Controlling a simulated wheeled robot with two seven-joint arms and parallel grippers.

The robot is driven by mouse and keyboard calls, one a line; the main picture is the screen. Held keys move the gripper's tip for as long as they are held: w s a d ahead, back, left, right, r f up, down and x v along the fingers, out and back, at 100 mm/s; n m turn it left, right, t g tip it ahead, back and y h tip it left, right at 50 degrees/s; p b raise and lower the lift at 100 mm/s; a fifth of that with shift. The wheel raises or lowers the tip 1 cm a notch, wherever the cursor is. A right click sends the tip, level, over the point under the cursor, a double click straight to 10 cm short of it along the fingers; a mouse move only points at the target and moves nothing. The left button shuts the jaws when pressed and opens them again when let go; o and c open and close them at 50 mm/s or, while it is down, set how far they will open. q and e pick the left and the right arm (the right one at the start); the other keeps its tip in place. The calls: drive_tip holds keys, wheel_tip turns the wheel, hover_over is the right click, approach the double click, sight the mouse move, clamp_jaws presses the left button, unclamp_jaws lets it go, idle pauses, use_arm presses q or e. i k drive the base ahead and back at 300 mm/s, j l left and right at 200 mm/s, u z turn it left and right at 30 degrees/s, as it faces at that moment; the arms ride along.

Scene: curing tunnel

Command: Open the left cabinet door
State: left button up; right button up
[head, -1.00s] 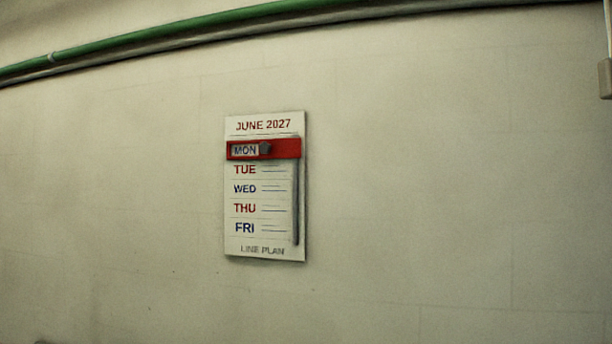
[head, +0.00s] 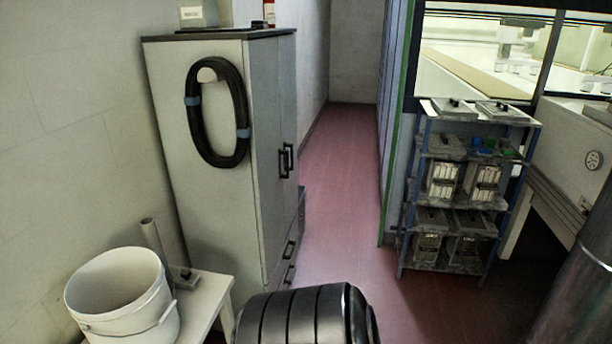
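A tall grey cabinet (head: 208,200) stands at the left of the aisle, its front turned to the right. Its left door (head: 266,150) is the nearer one and looks shut. The right door (head: 288,110) behind it also looks shut. Dark bar handles (head: 285,161) sit side by side near the seam between the doors, seen at a steep angle. Drawers with dark handles (head: 290,250) are below the doors. Neither of my grippers shows in the head view.
A coiled black hose (head: 191,115) hangs on the cabinet's side. A white bucket (head: 118,300) stands on a pale bench (head: 208,305) at front left. A black ribbed object (head: 305,318) is at bottom centre. A rack (head: 462,200) stands right; the red floor (head: 345,190) between is clear.

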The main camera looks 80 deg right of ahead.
sight(261, 59)
drive_tip(key=z, duration=2.55)
drive_tip(key=i+l, duration=0.35)
drive_tip(key=i+l+u, duration=0.15)
drive_tip(key=i+l, duration=0.5)
drive_tip(key=i+l+u, duration=0.15)
drive_tip(key=i+l, duration=0.15)
drive_tip(key=l, duration=0.15)
drive_tip(key=i+l, duration=0.3)
drive_tip(key=i+l+u, duration=0.15)
drive_tip(key=i+l, duration=0.15)
drive_tip(key=l, duration=0.2)
drive_tip(key=i+l, duration=0.3)
drive_tip(key=l, duration=0.15)
drive_tip(key=u, duration=0.05)
